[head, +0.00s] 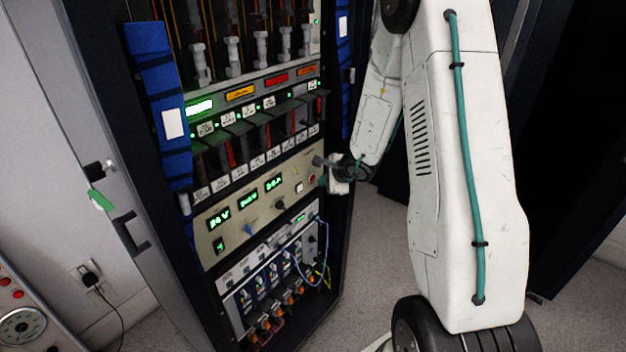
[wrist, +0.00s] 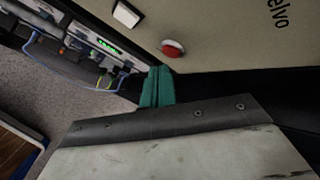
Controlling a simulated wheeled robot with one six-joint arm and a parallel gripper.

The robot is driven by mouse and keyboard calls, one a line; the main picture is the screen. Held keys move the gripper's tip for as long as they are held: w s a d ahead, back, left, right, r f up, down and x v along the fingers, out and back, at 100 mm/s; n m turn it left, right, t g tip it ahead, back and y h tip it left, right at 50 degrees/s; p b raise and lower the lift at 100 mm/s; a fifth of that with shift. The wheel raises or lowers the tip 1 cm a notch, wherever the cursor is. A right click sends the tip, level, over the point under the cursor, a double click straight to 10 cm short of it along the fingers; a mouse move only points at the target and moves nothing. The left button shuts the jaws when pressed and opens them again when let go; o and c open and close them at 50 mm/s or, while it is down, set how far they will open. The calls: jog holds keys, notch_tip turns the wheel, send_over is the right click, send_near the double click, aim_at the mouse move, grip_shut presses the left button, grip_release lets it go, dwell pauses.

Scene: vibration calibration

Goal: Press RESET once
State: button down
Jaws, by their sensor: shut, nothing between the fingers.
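The beige panel (head: 232,212) in the rack has green number displays, knobs and small buttons. In the wrist view, a round red button (wrist: 173,48) and a white square button (wrist: 127,14) stand out from this panel (wrist: 225,35). No RESET label is readable, so I cannot tell which one is RESET. My gripper (wrist: 158,72) shows as teal fingers, shut and empty. Its tips appear just below the red button in the wrist picture, with a visible gap. In the head view my gripper (head: 322,181) is at the panel's right end, where contact cannot be judged.
Rack modules with levers and labels (head: 260,140) sit above the panel. A lower unit with blue and yellow cables (head: 300,262) sits below it. An open rack door (head: 110,190) stands at the left.

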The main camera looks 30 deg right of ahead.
jog(key=shift+w, duration=0.15)
jog(key=shift+w+a, duration=0.2)
jog(key=shift+w, duration=0.05)
jog(key=shift+w+a, duration=0.1)
jog(key=shift+w, duration=0.3)
dwell(0.6)
jog(key=shift+s, duration=0.1)
jog(key=shift+s+d, duration=0.3)
jog(key=shift+s, duration=0.4)
jog(key=s, duration=0.1)
jog(key=s+d, duration=0.1)
jog(key=s, duration=0.2)
jog(key=shift+s+d, duration=0.35)
dwell(0.9)
